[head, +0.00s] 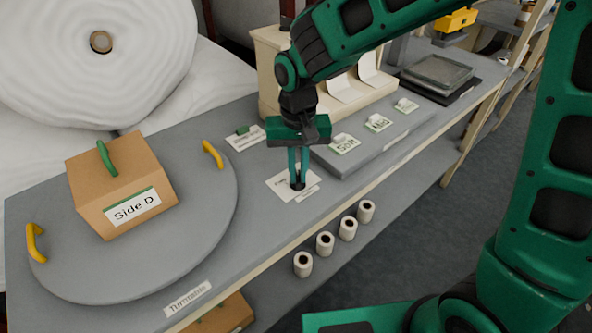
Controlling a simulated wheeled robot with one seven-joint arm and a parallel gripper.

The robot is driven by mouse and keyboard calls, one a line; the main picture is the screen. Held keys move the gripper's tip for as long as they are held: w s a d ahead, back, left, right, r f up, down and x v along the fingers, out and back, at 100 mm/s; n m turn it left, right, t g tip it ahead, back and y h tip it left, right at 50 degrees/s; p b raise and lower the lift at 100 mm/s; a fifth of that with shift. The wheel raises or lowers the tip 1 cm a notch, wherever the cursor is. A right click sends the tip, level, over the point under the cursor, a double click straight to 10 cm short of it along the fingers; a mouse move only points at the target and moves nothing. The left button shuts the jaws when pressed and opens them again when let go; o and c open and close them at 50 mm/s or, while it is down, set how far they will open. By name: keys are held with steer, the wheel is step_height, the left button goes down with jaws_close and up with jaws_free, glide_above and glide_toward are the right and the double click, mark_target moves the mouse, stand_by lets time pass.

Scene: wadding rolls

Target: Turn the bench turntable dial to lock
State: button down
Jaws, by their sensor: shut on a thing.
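The turntable (75,265) is a round grey disc on the left of the bench, with two yellow handles and a "Turntable" label at its front edge. The dial (298,183) is a small dark knob on a white card (281,178) to the right of the disc. My gripper (298,180) points straight down and is shut on the dial, its green fingers on either side of it. The fingers hide much of the dial, and the card's lettering is too small to read, so I cannot tell its setting.
A cardboard box (97,189) marked "Side D" sits on the turntable. A grey slab with labelled cards, one reading "Soft" (345,145), lies right of my gripper. Several small white rolls (325,244) stand below the bench's front edge. A large white wadding roll (150,50) stands behind.

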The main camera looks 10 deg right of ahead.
mark_target(298, 176)
steer(key=shift+m, duration=0.6)
steer(key=c, duration=1.8)
jaws_free()
step_height(298, 176, up, 11)
steer(key=shift+f, duration=0.1)
